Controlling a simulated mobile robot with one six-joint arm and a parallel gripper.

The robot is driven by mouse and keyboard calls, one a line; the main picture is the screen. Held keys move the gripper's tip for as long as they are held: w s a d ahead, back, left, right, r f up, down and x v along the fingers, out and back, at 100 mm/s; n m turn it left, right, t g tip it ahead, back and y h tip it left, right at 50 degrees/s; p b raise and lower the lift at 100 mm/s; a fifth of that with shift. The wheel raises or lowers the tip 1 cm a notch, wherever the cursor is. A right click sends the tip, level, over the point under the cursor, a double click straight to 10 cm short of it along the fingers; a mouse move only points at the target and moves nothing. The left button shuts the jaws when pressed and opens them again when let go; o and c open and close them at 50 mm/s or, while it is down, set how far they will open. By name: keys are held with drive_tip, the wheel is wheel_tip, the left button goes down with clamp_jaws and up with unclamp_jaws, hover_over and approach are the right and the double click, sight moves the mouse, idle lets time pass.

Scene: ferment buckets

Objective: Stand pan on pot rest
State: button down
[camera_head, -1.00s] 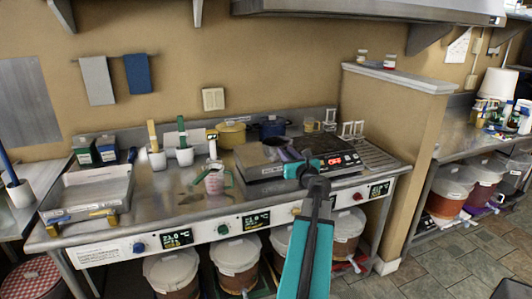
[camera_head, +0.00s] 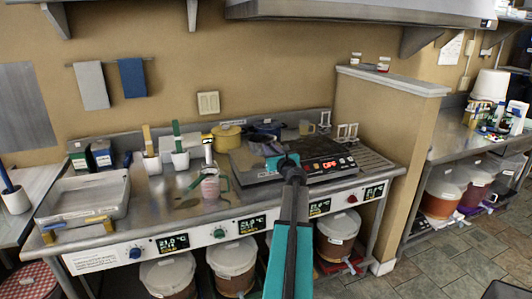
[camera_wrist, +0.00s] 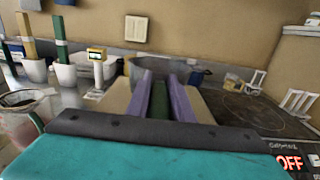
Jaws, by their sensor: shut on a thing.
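My gripper (camera_wrist: 160,100) shows tan fingers with purple pads, shut on a green handle (camera_wrist: 158,103) in the wrist view. A grey, rounded rim (camera_wrist: 205,72) shows just beyond the fingers and appears to be the pan; its lower part is hidden. In the head view my gripper (camera_head: 268,148) is over the left part of the black hob, and my wrist hides most of what it holds. White upright frames that look like the pot rest (camera_head: 347,132) stand right of the hob; they also show in the wrist view (camera_wrist: 297,102).
The hob (camera_head: 325,165) is lit "OFF". A yellow pot (camera_head: 228,137) and a dark blue pot (camera_head: 266,128) stand behind it.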

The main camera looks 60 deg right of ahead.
drive_tip(key=shift+p+x, duration=0.3)
drive_tip(key=shift+x, duration=1.55)
drive_tip(key=shift+w+f, duration=0.1)
drive_tip(key=shift+w+d, duration=0.3)
drive_tip(key=shift+w, duration=0.2)
drive_tip(key=shift+f+p, duration=0.3)
drive_tip(key=shift+f, duration=1.5)
drive_tip(key=shift+f, duration=0.2)
drive_tip(key=c, duration=1.6)
unclamp_jaws()
drive_tip(key=shift+o, duration=0.2)
drive_tip(key=shift+r, duration=0.25)
drive_tip(key=shift+v, duration=0.95)
drive_tip(key=b+v, duration=0.2)
drive_tip(key=v, duration=0.8)
